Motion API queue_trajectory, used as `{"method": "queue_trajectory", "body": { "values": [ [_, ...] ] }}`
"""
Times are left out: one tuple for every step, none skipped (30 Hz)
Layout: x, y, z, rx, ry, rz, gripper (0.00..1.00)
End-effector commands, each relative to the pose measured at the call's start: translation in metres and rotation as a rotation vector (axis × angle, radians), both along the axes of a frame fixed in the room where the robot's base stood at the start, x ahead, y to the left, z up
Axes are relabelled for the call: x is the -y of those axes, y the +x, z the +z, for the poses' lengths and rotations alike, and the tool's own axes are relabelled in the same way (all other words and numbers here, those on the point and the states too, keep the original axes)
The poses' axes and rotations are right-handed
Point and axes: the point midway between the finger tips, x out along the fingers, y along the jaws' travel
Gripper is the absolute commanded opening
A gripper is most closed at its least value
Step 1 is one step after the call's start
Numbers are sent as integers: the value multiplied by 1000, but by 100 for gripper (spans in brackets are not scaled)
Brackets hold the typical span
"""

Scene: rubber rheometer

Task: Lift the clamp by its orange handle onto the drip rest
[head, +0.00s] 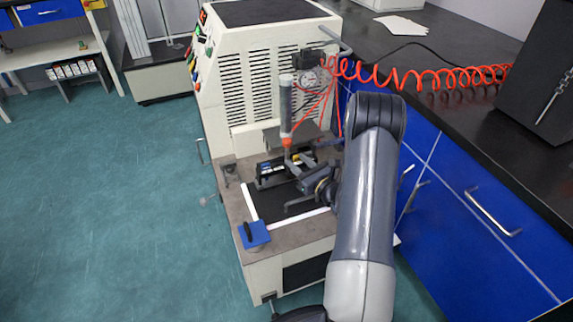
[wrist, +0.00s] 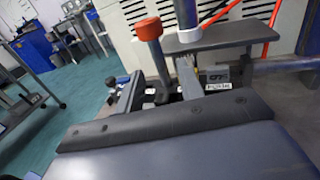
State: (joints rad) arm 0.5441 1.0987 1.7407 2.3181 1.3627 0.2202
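The clamp's handle is a grey upright post with an orange cap (wrist: 148,28) in the wrist view. The clamp's lower part is mostly hidden by my gripper. I cannot tell for certain which part is the drip rest.
The beige machine (head: 265,75) stands behind the deck. A black mat with white edging (head: 272,208) lies on the deck. A blue block with a black handle (head: 254,235) is at its front-left corner. A coiled orange hose (head: 420,76) hangs right. Blue cabinets (head: 465,215) bound the right side.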

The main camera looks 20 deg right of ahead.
Motion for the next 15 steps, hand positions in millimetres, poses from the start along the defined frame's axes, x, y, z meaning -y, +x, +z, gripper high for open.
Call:
{"method": "queue_trajectory", "body": {
  "values": [
    [-2,5,0,1,-1,2,36],
    [-2,7,0,0,0,2,36],
    [-3,9,0,0,0,1,36],
    [-4,11,0,0,0,1,36],
    [-4,13,-1,0,0,1,36],
    [-5,17,-1,1,-1,2,36],
    [-7,21,-1,2,-1,2,36],
    [-8,25,-2,1,-2,3,36],
    [-11,31,-3,1,-1,4,36],
    [-12,36,-3,2,-1,4,36],
    [-13,40,-3,1,-2,3,36],
    [-15,46,-3,1,-2,4,36],
    [-16,50,-3,2,-1,4,36],
    [-16,53,-3,1,-2,3,36],
    [-17,56,-2,0,-1,2,36]
  ]
}}
